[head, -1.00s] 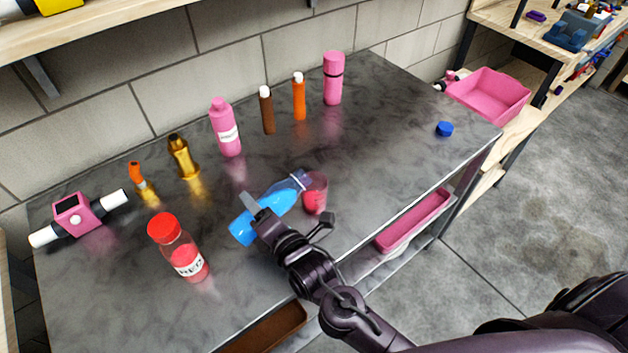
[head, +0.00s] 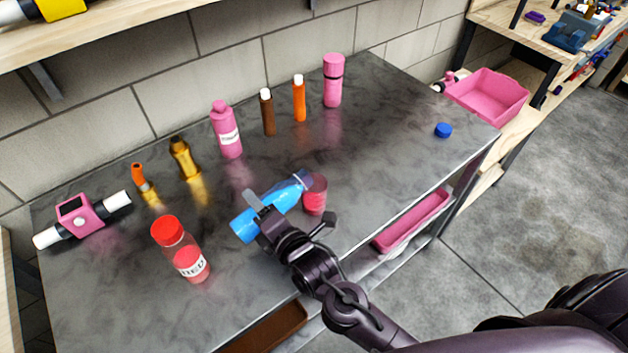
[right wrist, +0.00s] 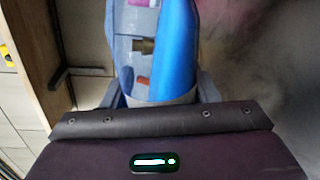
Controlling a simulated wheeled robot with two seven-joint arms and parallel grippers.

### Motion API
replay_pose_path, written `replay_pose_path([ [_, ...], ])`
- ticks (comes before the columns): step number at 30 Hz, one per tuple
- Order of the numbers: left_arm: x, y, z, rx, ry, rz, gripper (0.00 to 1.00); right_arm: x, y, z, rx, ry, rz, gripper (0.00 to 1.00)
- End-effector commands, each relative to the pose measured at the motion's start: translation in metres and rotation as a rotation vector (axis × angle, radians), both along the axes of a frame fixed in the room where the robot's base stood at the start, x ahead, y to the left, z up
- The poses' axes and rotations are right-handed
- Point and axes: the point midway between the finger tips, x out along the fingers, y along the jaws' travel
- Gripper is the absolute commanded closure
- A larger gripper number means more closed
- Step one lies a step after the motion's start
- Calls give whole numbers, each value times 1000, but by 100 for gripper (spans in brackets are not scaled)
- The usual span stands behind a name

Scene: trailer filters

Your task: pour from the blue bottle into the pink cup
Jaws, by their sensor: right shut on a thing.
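The blue bottle (head: 283,194) is tilted well over in the head view, its neck toward the upper right at the rim of the pink cup (head: 315,193). My right gripper (head: 262,209) is shut around the bottle's body. The bottle's clear and blue body also fills the middle of the right wrist view (right wrist: 172,55), between the fingers. The cup stands upright on the grey table. Whether liquid is passing into the cup is too small to tell. The blue cap (head: 443,130) lies apart at the table's right. My left gripper is not in view.
A red-capped jar (head: 181,250) stands left of my right gripper. Several bottles, including a pink one (head: 227,130), stand along the back by the wall. A pink device (head: 80,220) lies at the far left. The table's right part is mostly clear.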

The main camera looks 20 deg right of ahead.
Motion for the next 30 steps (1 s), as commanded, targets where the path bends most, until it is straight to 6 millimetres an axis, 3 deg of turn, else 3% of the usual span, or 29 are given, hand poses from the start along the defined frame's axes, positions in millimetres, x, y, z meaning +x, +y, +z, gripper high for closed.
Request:
replay_pose_path([
  [30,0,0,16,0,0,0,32,2,-3,13,81,30,0,78],
])
